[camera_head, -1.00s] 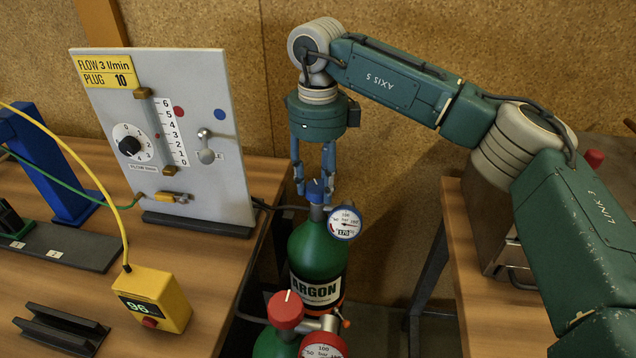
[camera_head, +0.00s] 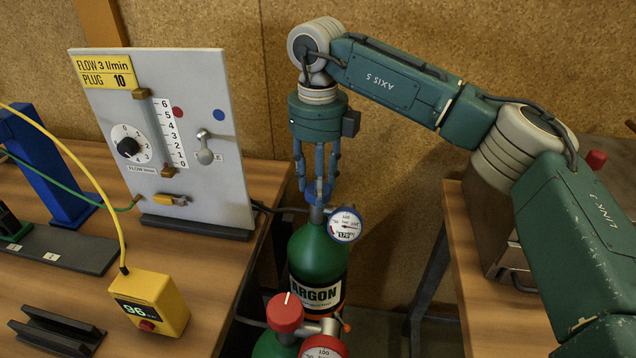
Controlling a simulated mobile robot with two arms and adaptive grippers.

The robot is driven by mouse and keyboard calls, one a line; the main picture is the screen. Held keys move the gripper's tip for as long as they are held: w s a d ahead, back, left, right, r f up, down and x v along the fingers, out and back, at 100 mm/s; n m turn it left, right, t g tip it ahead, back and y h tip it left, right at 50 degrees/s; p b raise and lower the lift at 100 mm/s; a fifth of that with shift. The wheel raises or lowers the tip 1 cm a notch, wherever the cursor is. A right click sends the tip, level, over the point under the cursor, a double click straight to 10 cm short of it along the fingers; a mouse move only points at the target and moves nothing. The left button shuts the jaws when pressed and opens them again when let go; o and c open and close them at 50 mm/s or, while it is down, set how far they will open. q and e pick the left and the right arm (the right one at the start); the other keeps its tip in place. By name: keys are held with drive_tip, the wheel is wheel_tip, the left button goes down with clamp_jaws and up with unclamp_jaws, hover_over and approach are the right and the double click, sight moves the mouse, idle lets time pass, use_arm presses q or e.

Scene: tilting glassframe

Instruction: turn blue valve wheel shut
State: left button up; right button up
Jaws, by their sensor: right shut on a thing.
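The blue valve wheel (camera_head: 317,193) sits on top of the rear green argon bottle (camera_head: 316,258), above the neck and a gauge with a blue rim (camera_head: 344,224). My right gripper (camera_head: 318,182) comes straight down from above with its fingers around the wheel, shut on it. The fingers hide much of the wheel, and its white mark cannot be made out. My left gripper is not in view.
A red valve wheel (camera_head: 285,312) on a second green bottle stands close in front. A flow panel (camera_head: 205,95) with a dial and lever stands on the left table. A yellow meter (camera_head: 150,300) reads 96. The right table (camera_head: 482,290) holds a metal box.

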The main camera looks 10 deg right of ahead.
drive_tip(key=shift+w+r, duration=0.1)
drive_tip(key=o, duration=1.2)
wheel_tip(320, 180, up, 12)
drive_tip(key=shift+f, duration=0.1)
